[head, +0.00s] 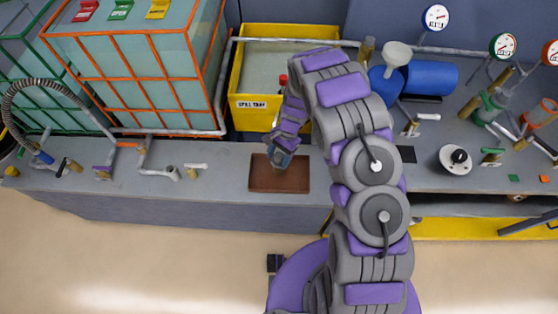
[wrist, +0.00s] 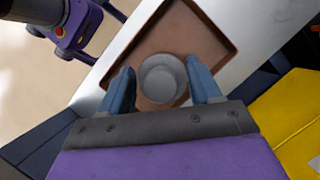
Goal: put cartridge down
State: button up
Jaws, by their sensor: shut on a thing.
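The cartridge (wrist: 162,78) is a grey cylinder with a round top, seen from above in the wrist view. My gripper (wrist: 161,82) has its two blue fingers on either side of it and is shut on it. Below is a shallow brown tray (wrist: 215,58), and the cartridge appears over its near part. In the head view my gripper (head: 281,155) is over the brown tray (head: 262,184) on the grey bench. The cartridge is mostly hidden there by my gripper. I cannot tell whether its base touches the tray.
A yellow spill tray (head: 250,112) stands behind the brown tray. Tanks in orange frames (head: 145,75) stand at left. A blue drum (head: 431,76), a white funnel (head: 397,53) and valves are at right. Bare bench (head: 215,178) lies left of the brown tray.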

jog(key=f, duration=0.3)
jog(key=shift+d+f+b, duration=0.1)
jog(key=shift+d+b, duration=0.1)
jog(key=shift+b, duration=0.2)
jog(key=o, duration=0.9)
jog(key=shift+c, duration=0.2)
